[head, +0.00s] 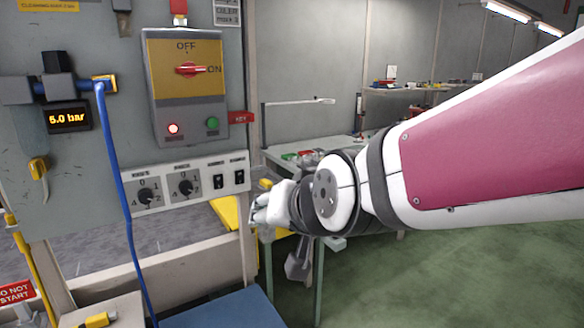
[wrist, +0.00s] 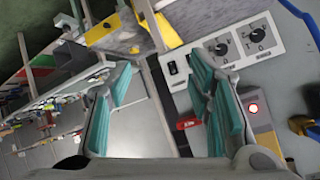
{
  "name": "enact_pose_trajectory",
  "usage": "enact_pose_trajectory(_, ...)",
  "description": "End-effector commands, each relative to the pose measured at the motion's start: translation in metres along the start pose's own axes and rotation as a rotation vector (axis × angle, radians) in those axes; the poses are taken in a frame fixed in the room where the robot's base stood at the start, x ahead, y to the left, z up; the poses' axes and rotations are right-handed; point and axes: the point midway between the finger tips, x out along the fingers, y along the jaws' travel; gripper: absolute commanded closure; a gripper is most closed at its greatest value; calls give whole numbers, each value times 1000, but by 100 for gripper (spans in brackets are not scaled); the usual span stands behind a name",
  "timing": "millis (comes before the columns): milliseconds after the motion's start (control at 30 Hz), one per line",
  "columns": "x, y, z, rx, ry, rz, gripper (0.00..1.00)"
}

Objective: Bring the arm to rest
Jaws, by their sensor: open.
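My gripper (wrist: 160,108) shows in the wrist view with its two teal-padded fingers spread wide and nothing between them. In the head view my arm reaches in from the right, and the gripper end is in front of the lower right edge of the grey control panel (head: 90,180). The fingers are mostly hidden there behind my wrist. The yellow and grey switch box (head: 188,115) is on the panel, its red handle (head: 190,70) lying sideways toward ON. Below it, the red lamp (head: 173,128) looks lit beside a green button (head: 212,123).
A knob strip (head: 165,190) sits close left of my gripper. A blue hose (head: 122,200) hangs down the panel from a valve by a 5.0 bar display (head: 68,118). A workbench (head: 335,150) with small items stands behind my arm. Green floor (head: 460,280) lies open at right.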

Motion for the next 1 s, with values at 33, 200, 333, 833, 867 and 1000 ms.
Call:
enact_pose_trajectory(33, -30, 22, 0, -22, -35, 55, 53)
enact_pose_trajectory(200, -116, 90, 32, -75, -214, 224, 53)
enact_pose_trajectory(333, -180, 127, 66, -79, -350, 319, 53)
enact_pose_trajectory(833, -256, 158, 118, -58, -535, 403, 53)
enact_pose_trajectory(867, -256, 158, 118, -58, -535, 403, 53)
enact_pose_trajectory(1000, -256, 158, 118, -58, -534, 402, 53)
